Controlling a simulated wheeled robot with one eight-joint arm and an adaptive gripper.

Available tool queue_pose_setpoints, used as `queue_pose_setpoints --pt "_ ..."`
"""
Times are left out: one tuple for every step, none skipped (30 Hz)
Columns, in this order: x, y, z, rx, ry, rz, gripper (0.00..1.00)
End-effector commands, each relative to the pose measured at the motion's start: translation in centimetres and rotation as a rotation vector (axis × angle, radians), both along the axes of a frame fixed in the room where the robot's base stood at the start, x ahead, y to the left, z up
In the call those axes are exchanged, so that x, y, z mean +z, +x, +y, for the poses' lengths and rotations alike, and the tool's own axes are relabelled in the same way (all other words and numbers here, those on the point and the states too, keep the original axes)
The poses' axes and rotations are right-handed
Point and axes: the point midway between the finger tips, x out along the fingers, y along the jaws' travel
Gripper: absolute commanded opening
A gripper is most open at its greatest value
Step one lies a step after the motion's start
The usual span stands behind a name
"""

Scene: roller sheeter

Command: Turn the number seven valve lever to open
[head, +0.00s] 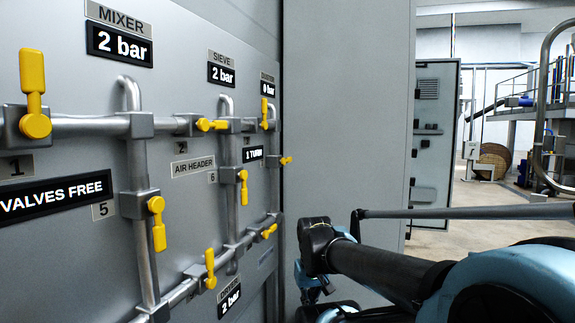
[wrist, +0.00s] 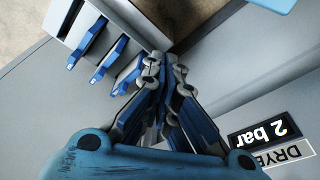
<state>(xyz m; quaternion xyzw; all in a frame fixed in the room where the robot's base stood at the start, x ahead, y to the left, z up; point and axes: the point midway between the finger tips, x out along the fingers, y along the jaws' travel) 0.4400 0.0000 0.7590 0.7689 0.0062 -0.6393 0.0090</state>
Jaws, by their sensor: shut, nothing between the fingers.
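Several yellow valve levers sit on the grey pipes of the panel in the head view. Plates 1, 2, 5 and 6 can be read there; I cannot read a 7. A small yellow lever (head: 286,160) is right of lever 6 (head: 243,187), at the panel's far end, its number not legible. Two more levers are on the lower pipe, a near one (head: 210,268) and a far one (head: 269,231). My gripper (wrist: 164,65) is shut and empty in the wrist view, with no yellow lever in that view. In the head view its fingers cannot be made out.
In the wrist view, a pale box with blue handles (wrist: 105,58) lies beyond and left of my fingers, and an upside-down 2 bar display (wrist: 262,133) is at right. In the head view, a tall grey wall (head: 345,110) stands right of the panel; open floor lies further right.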

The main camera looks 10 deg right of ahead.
Motion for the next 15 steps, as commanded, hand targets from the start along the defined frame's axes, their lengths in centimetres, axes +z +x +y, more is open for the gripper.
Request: queue_pose_setpoints --pt "0.0 0.0 0.0 0.0 0.0 0.0 0.0" --pt "0.0 0.0 0.0 0.0 0.0 0.0 0.0" --pt "0.0 0.0 0.0 0.0 0.0 0.0 0.0" --pt "0.0 0.0 0.0 0.0 0.0 0.0 0.0" --pt "0.0 0.0 0.0 0.0 0.0 0.0 0.0" --pt "0.0 0.0 0.0 0.0 0.0 0.0 0.0" --pt "0.1 0.0 0.0 0.0 0.0 0.0 0.0" --pt "0.5 -0.5 0.0 -0.001 0.0 -0.008 0.0" --pt "1.0 -0.6 0.0 -0.003 0.001 -0.01 0.0" --pt "1.5 -0.4 0.0 -0.006 0.001 -0.01 0.0" --pt "2.1 0.0 0.0 -0.01 0.002 -0.009 0.0" --pt "3.2 0.6 0.0 -0.016 0.003 -0.006 0.0" --pt "4.1 1.2 0.0 -0.023 0.004 -0.004 0.0" --pt "5.2 1.8 0.0 -0.03 0.006 -0.001 0.0" --pt "6.9 2.8 0.0 -0.04 0.007 0.003 0.0"
